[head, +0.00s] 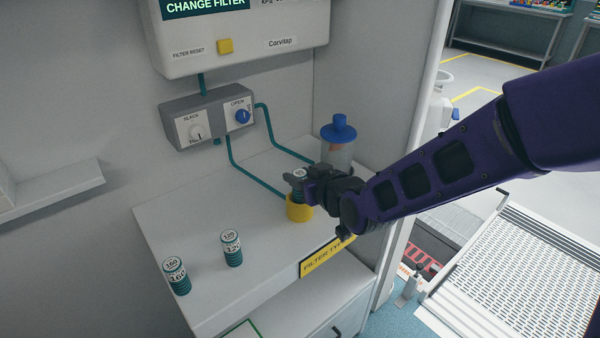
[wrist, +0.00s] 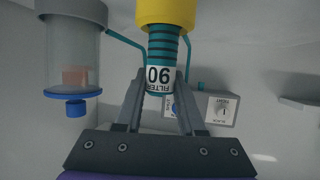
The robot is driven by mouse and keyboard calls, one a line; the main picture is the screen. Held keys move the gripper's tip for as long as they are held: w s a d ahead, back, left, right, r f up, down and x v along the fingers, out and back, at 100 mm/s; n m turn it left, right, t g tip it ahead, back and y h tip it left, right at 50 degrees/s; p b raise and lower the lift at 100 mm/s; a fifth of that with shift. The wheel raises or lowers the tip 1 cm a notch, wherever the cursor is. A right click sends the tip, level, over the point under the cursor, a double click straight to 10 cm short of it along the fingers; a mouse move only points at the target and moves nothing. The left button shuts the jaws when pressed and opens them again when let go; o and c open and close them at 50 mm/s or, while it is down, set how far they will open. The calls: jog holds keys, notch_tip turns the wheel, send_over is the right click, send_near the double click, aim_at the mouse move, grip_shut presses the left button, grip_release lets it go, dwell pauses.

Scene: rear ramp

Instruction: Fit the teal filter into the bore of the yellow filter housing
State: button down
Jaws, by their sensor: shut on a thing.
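The teal filter (head: 298,190), ribbed and marked 90, stands upright between the fingers of my gripper (head: 300,179). The wrist view, which is upside down, shows the filter (wrist: 162,52) with its white label pinched by both fingers (wrist: 161,84). The yellow filter housing (head: 299,211) stands on the white counter (head: 205,290) directly below the filter. It also shows in the wrist view (wrist: 165,12). The filter's lower end meets the housing's rim in both views. The bore is hidden, so I cannot tell how deep the end sits.
A clear canister with a blue cap (head: 338,140) stands behind my gripper. A grey valve box (head: 207,116) is on the wall, with teal hoses (head: 245,173) running down.

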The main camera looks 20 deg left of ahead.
jog(key=shift+f, duration=1.45)
jog(key=shift+c, duration=2.2)
grip_release()
jog(key=shift+d, duration=0.1)
